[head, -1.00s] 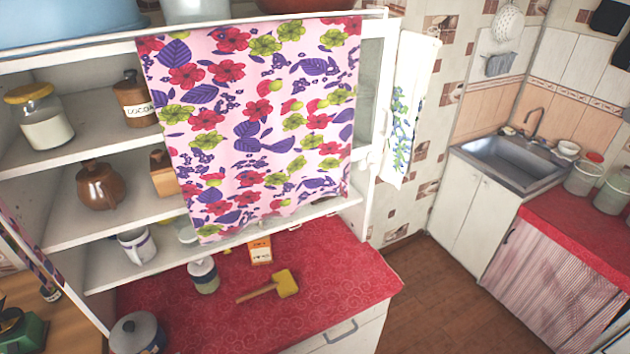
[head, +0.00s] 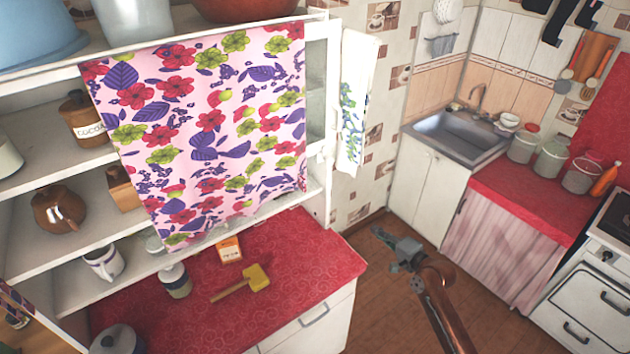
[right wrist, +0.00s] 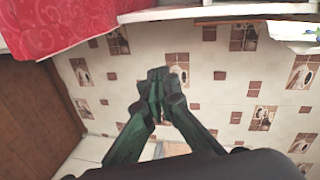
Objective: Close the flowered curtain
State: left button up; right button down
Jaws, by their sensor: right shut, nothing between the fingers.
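The flowered curtain (head: 207,130), pink with red, yellow-green and purple prints, hangs from the top of the open shelf unit. It covers the middle and right of the shelves and leaves their left part open. My right gripper (head: 385,243) is in front of the floor, right of the red counter and well apart from the curtain. In the right wrist view its fingers (right wrist: 163,78) are together and empty, in front of the patterned wall. The curtain cannot be made out in that view. My left gripper is not in view.
A red counter (head: 290,283) below the shelves holds a yellow mallet (head: 255,278), an orange box (head: 229,250) and a lidded jar (head: 175,281). A white towel (head: 354,105) hangs right of the shelves. A sink (head: 455,135) stands farther back. The brown floor between the counters is clear.

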jog(key=s+a+r+y, duration=0.2)
jog(key=a+r, duration=0.2)
jog(key=r, duration=0.3)
jog(key=s+a+r+n+g+y+p, duration=0.1)
jog(key=a+r+y, duration=0.15)
jog(key=r, duration=0.55)
jog(key=s+a+r+y, duration=0.1)
jog(key=s+a+r, duration=0.1)
jog(key=a+r, duration=0.35)
jog(key=w+a+r+p, duration=0.1)
jog(key=w+a+p, duration=0.2)
jog(key=a, duration=0.6)
jog(key=shift+w+a+r+p, duration=0.25)
jog(key=shift+w+r+p, duration=0.15)
jog(key=shift+p, duration=0.1)
